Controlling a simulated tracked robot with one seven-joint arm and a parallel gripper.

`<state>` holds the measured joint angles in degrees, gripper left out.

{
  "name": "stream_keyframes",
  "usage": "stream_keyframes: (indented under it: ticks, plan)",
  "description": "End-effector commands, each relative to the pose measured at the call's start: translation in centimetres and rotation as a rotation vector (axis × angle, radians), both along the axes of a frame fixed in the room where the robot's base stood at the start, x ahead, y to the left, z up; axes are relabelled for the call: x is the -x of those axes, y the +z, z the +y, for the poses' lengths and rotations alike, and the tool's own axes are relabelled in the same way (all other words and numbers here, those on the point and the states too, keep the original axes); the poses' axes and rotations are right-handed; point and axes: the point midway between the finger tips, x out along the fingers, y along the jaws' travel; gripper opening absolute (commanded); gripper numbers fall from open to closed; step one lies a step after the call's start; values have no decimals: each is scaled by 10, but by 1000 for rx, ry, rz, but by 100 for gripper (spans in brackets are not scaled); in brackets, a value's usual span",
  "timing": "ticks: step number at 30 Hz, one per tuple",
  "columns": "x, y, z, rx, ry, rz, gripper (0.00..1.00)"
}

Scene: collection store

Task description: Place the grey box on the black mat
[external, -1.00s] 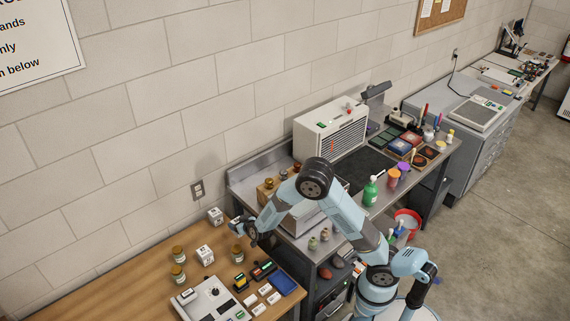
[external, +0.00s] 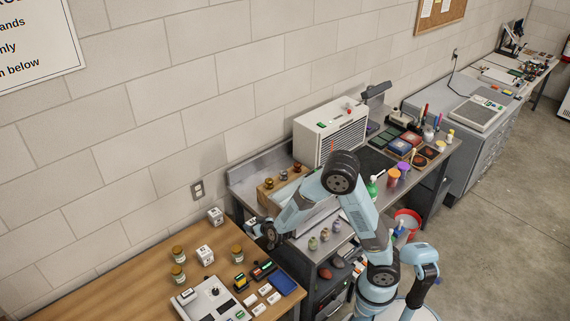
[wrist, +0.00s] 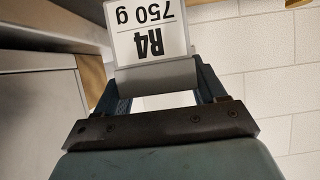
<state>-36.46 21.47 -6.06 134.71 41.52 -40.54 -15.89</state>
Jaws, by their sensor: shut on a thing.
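My gripper (external: 256,226) hangs between the wooden table and the steel bench, shut on the grey box. In the wrist view the box (wrist: 155,75) sits between the two fingers, with a white label reading "R4 750 g" upside down. In the external view only a small pale part of it shows at the fingertips. The black mat (external: 367,163) lies on the steel bench in front of the white vented unit, well right of my gripper. My arm hides part of its near left side.
The white vented unit (external: 331,134) stands behind the mat. A green bottle (external: 373,187), orange and purple cups and dark trays stand around it. A wooden block (external: 268,194) with brass knobs is near my gripper. Jars, white cubes (external: 205,255) and a scale (external: 212,301) occupy the wooden table.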

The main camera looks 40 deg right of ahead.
Motion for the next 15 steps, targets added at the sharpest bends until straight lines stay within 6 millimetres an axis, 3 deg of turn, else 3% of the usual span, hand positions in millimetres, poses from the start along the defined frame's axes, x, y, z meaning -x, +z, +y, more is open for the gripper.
stream_keyframes:
  ticks: [8, 15]
  plan:
    - [-1, 42, 1, -6, -1, -9, 5]
    - [-1, 109, 1, -8, -1, -10, 5]
